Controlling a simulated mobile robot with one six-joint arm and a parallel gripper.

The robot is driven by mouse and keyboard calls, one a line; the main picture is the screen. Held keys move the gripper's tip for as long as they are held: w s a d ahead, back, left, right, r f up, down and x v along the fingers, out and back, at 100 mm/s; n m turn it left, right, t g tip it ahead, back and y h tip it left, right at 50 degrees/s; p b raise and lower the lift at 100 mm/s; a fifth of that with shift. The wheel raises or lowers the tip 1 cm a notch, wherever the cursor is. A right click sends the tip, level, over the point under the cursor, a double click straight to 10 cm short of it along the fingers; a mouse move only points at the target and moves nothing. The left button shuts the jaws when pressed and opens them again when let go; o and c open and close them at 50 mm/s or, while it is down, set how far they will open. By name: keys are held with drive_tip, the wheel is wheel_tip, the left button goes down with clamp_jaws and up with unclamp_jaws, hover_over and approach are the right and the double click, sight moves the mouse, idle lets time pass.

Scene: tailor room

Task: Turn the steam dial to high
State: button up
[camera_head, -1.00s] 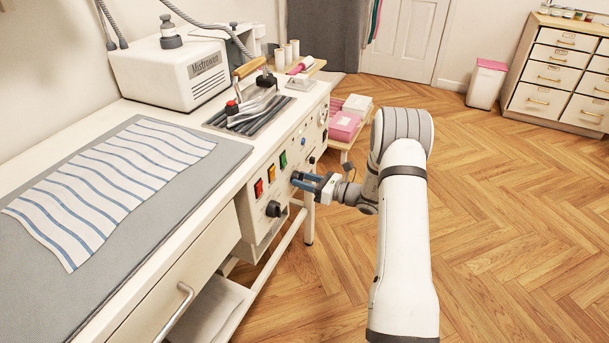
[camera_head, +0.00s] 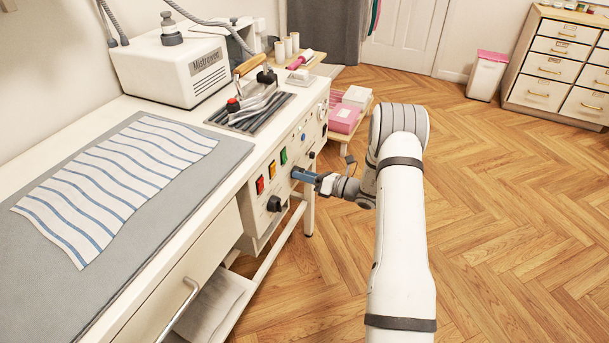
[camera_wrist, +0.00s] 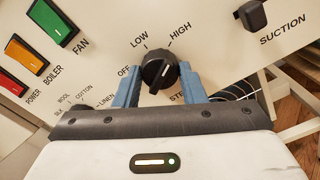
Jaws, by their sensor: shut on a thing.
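The steam dial (camera_wrist: 158,74) is a round black knob on the cream control panel (camera_wrist: 100,62), among the printed words OFF, LOW and HIGH. A pale line marks its face, but I cannot tell which word it points to. My gripper (camera_wrist: 160,86) has one blue finger on each side of the dial and is shut on it. In the head view my gripper (camera_head: 304,175) reaches the panel's front from the right, and its fingers hide the dial there.
A fan switch (camera_wrist: 52,22) and other coloured switches are left of the dial; a black suction knob (camera_wrist: 252,15) is at upper right. Another black knob (camera_head: 275,204) sits nearer on the panel. The wooden floor (camera_head: 500,200) at right is clear.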

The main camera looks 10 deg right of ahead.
drive_tip(key=o, duration=1)
drive_tip(key=v, duration=0.7)
drive_tip(key=shift+s+d, duration=0.2)
drive_tip(key=shift+d, duration=0.1)
